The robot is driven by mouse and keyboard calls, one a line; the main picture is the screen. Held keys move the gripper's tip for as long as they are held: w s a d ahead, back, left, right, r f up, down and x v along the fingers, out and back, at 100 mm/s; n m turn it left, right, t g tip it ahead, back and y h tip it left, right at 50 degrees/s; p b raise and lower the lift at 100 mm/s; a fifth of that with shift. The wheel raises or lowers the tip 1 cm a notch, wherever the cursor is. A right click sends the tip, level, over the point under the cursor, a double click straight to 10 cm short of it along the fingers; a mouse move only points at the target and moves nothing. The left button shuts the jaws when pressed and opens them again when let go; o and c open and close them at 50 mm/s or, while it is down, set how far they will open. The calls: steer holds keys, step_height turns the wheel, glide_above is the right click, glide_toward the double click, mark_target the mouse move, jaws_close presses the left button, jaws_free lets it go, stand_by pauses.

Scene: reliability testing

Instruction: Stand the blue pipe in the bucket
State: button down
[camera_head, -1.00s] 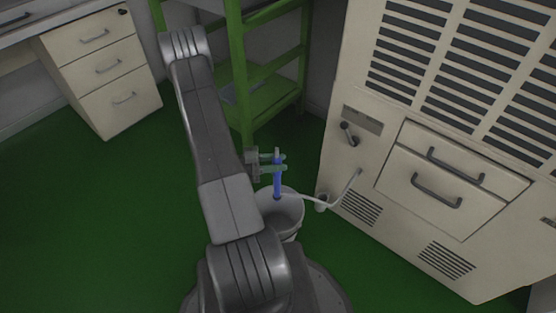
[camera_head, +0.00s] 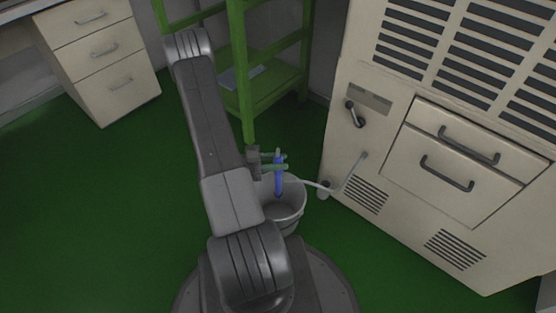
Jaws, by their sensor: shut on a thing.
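The pipe's lower end shows against the inside of the white bucket (camera_head: 299,206). I cannot tell whether it touches the bucket's bottom. The bucket stands on the green floor, right of my arm and close to my base. My arm hides the bucket's left side.
A large beige cabinet (camera_head: 395,135) with vents, handles and a lever stands at the right. A pale pipe (camera_head: 350,176) runs from it towards the bucket. A green shelf rack (camera_head: 262,90) stands behind. Drawers (camera_head: 100,62) are at the back left. The left floor is clear.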

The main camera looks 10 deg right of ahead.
mark_target(278, 179)
steer(key=shift+f+b, duration=2.1)
steer(key=shift+f, duration=2.75)
steer(key=c, duration=1)
jaws_free()
steer(key=shift+c, duration=0.2)
steer(key=w+a+p, duration=0.1)
steer(key=a+p, duration=0.2)
steer(key=a, duration=1)
steer(key=shift+w+a+p, duration=0.35)
